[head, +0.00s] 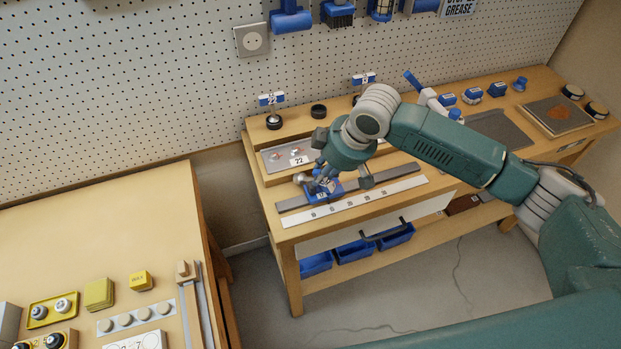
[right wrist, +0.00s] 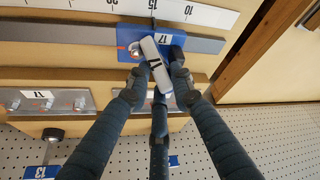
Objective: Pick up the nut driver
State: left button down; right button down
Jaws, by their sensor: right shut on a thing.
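The nut driver (right wrist: 155,62), a pale grey piece with a dark number label, sits between the fingers of my right gripper (right wrist: 158,82) in the right wrist view. The gripper is shut on it. A blue block (right wrist: 126,36) lies right behind it, close to the fingertips; whether they touch is unclear. In the head view my right gripper (head: 322,182) is low over the front part of the bench, at the blue block (head: 334,193). The hand hides most of the nut driver there. My left gripper is out of view.
A grey metal strip (head: 398,172) and a white number scale (head: 375,196) run along the bench's front. A grey tray (head: 275,158) lies behind, left of the hand. Blue bins (head: 355,251) sit below. Another table (head: 95,220) stands at the left, across a gap.

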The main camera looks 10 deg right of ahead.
jog(key=shift+r, duration=0.1)
notch_tip(320, 180, up, 20)
jog(key=b, duration=0.3)
jog(key=c, duration=2.5)
grip_release()
grip_shut()
